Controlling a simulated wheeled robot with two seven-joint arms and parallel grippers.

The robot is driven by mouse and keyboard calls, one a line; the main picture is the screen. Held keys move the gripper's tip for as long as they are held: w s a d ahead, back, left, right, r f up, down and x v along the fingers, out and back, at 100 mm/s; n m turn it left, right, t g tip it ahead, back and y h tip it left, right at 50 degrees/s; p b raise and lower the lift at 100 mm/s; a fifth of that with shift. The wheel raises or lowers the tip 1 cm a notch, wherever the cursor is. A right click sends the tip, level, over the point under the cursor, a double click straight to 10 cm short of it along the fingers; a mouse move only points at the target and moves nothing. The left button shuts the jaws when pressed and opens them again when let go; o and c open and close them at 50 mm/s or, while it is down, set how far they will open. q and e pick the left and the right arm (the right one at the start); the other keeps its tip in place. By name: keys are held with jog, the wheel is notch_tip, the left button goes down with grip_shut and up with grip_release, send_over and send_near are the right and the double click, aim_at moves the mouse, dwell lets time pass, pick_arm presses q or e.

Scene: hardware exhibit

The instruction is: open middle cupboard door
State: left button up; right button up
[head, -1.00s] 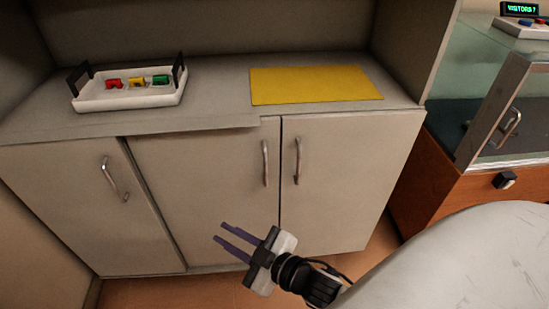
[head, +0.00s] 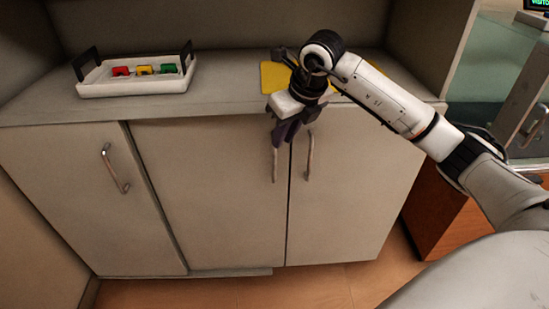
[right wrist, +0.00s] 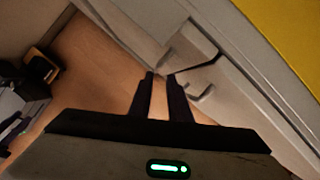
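The middle cupboard door (head: 205,195) is a plain pale panel. It looks closed or nearly so. Its upright metal bar handle (head: 275,163) is near its right edge. My right gripper (head: 281,140) points down in front of the top of this handle and hides its upper part. In the right wrist view the two dark fingers (right wrist: 161,78) are apart, with floor showing between them. A handle (right wrist: 170,57) lies just beyond their tips, and I cannot tell whether they touch. My left gripper is out of view.
The right door (head: 350,190) has its handle (head: 309,157) close beside the middle one. The left door (head: 75,190) has its own handle (head: 114,168). A white tray (head: 140,88) with coloured pieces and a yellow mat (head: 273,77) lie on the countertop. The floor in front is clear.

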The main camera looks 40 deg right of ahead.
send_over(274, 179)
jog(key=f, duration=0.8)
jog(key=shift+w+d+f+b, duration=0.25)
jog(key=shift+f+b, duration=0.05)
jog(key=shift+b, duration=0.1)
jog(key=shift+c, duration=0.4)
grip_shut()
